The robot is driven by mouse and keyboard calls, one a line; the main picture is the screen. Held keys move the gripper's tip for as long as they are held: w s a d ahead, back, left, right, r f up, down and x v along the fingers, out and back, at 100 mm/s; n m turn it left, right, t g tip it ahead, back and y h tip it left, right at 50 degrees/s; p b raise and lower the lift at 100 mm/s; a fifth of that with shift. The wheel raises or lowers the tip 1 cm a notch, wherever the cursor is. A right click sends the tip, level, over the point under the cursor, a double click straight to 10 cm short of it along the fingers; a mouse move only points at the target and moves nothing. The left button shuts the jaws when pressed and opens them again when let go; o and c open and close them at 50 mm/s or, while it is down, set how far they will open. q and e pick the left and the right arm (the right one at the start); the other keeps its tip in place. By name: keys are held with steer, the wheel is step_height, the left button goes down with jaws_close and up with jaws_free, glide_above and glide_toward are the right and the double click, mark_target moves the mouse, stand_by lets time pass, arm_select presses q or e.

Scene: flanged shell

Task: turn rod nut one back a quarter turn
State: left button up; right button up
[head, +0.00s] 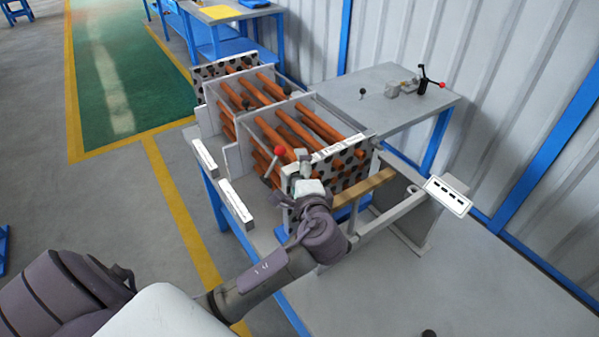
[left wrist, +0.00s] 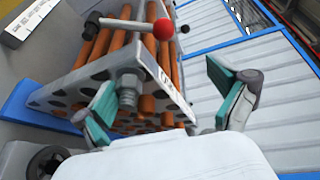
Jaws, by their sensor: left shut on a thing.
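A threaded rod end with a grey rod nut (left wrist: 129,97) stands out from the near perforated plate (left wrist: 62,92) in the left wrist view. A lever with a red ball (left wrist: 163,29) and a black end lies across just above the nut; the red ball also shows in the head view (head: 280,151). My left gripper (head: 304,172) is at the near end plate and hides the nut there. Its green-padded fingers (left wrist: 165,88) stand on both sides of the rod end, the left pad close beside the nut. It is shut on the nut, though the right contact is unclear. My right gripper is out of view.
Orange tubes (head: 322,122) run between the perforated plates on the blue-legged bench. A wooden bar (head: 364,188) and a bracket with a white label plate (head: 448,195) stand to the right. A grey table (head: 385,107) behind holds small tools. The bench front right is mostly clear.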

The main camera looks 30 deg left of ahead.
arm_select(q)
steer(key=shift+s+d+r, duration=0.2)
steer(key=shift+r, duration=0.25)
steer(key=shift+s+d+r, duration=0.15)
steer(key=shift+r, duration=0.3)
steer(key=shift+c, duration=1.1)
steer(key=shift+s+d, duration=0.1)
steer(key=shift+s, duration=0.15)
steer(key=v, duration=0.3)
steer(key=shift+s+d+p, duration=0.15)
steer(key=shift+s+p, duration=0.05)
steer(key=shift+p, duration=0.2)
steer(key=shift+c, duration=0.7)
steer(key=f+p+v, duration=0.2)
steer(key=v, duration=1)
steer(key=shift+s+p, duration=0.2)
steer(key=shift+p, duration=0.15)
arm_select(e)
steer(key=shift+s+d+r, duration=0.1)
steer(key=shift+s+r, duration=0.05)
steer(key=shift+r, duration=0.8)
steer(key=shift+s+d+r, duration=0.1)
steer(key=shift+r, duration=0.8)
arm_select(q)
steer(key=shift+d, duration=0.1)
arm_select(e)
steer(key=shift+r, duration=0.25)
